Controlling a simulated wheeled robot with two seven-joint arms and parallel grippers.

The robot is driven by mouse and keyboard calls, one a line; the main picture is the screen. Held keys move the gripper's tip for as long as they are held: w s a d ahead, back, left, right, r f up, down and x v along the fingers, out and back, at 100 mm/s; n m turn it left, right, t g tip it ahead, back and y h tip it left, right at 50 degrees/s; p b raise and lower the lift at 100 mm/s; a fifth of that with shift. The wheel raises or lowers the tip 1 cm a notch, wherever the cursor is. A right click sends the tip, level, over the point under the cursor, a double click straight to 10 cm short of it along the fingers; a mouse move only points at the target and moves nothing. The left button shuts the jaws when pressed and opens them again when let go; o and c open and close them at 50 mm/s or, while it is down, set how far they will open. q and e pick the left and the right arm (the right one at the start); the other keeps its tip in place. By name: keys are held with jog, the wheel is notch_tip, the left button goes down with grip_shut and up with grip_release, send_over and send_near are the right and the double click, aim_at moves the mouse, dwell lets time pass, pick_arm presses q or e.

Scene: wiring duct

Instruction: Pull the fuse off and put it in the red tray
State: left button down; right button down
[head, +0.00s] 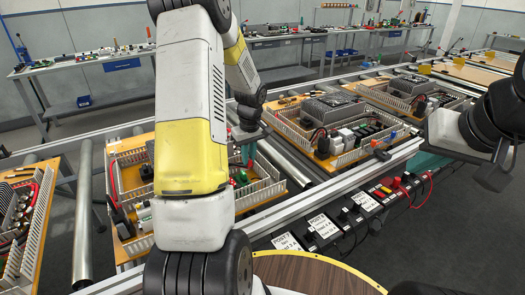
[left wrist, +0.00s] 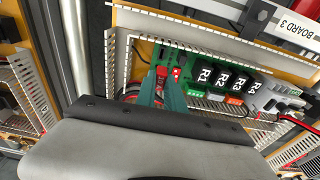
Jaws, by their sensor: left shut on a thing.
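My left gripper (left wrist: 161,80) has teal fingers, closed around a small red part that I take to be the fuse (left wrist: 161,73), at the left end of a green circuit board (left wrist: 190,64). I cannot tell whether the fuse is still seated in the board. In the head view my left gripper (head: 245,152) reaches down into a ducted board, and my own arm hides much of it. I see no red tray clearly in either view.
Black relays marked R1 to R4 (left wrist: 228,79) stand beside the fingers. Slotted duct walls (left wrist: 110,65) surround the board. Another panel with grey boxes (head: 330,107) lies further right on the conveyor. Labelled black boxes (head: 325,227) and red leads (head: 400,187) sit along the front rail.

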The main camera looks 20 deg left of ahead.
pick_arm(q)
jog(key=shift+r, duration=0.15)
jog(key=shift+r, duration=1.8)
